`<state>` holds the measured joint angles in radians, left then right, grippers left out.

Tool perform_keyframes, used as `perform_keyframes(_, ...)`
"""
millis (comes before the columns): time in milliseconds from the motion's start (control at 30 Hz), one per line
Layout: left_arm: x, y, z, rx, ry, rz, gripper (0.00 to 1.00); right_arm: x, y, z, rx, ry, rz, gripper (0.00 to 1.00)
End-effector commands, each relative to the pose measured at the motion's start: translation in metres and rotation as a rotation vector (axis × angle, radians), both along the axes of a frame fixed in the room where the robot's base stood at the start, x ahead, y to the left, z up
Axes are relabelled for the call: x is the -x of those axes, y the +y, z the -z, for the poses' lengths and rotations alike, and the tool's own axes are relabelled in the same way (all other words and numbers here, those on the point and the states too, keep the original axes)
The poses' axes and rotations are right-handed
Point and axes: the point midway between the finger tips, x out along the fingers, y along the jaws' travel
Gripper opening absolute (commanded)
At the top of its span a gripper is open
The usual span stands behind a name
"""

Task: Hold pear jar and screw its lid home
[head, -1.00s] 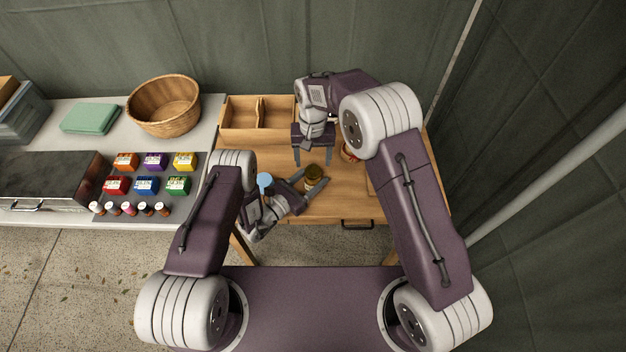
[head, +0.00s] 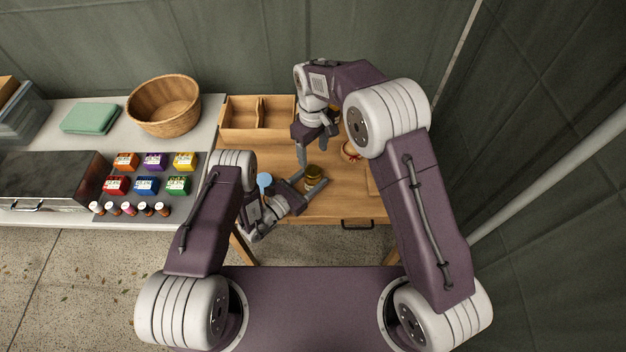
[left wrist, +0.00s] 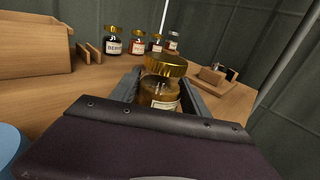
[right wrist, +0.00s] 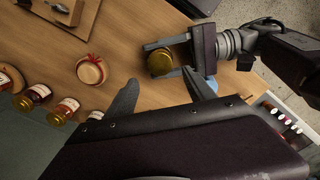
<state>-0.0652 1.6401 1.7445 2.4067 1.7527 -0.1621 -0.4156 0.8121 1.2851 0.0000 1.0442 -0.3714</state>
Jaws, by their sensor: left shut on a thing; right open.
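The pear jar (left wrist: 158,92) is amber glass with a pale label and a gold lid (left wrist: 165,65) on top. In the left wrist view the lid looks slightly tilted; I cannot tell how far it is threaded. My left gripper (head: 314,184) is shut on the jar body, low at the table. In the right wrist view the lid (right wrist: 160,63) shows from above between the left fingers. My right gripper (right wrist: 160,92) is open and empty, above the table and apart from the lid, its fingers turned askew.
Several gold-lidded jars (left wrist: 113,40) stand toward the back of the table. A cloth-topped jar with a red ribbon (right wrist: 91,70) is near them. A wooden divided box (head: 240,118) sits at the back left. A board (right wrist: 75,14) lies on the right side of the table.

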Motion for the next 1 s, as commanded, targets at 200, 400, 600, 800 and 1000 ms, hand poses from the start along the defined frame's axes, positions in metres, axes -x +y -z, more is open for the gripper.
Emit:
perform_keyframes(200, 0.000, 0.000, 0.000, 0.000, 0.000, 0.000, 0.00, 0.000, 0.000, 0.020, 0.001, 0.003, 0.001, 0.63)
perform_keyframes(400, 0.000, 0.000, 0.000, 0.000, 0.000, 0.000, 0.00, 0.001, 0.000, 0.054, 0.001, 0.003, 0.001, 0.63)
perform_keyframes(600, 0.000, 0.000, 0.000, 0.000, 0.000, 0.000, 0.00, 0.000, 0.000, 0.076, 0.001, 0.002, 0.002, 0.63)
perform_keyframes(800, 0.000, 0.000, 0.000, 0.000, 0.000, 0.000, 0.00, 0.000, 0.000, 0.081, 0.000, 0.000, 0.002, 0.63)
perform_keyframes(1000, 0.000, 0.000, 0.000, 0.000, 0.000, 0.000, 0.00, 0.000, 0.000, 0.080, 0.000, 0.000, 0.002, 0.51)
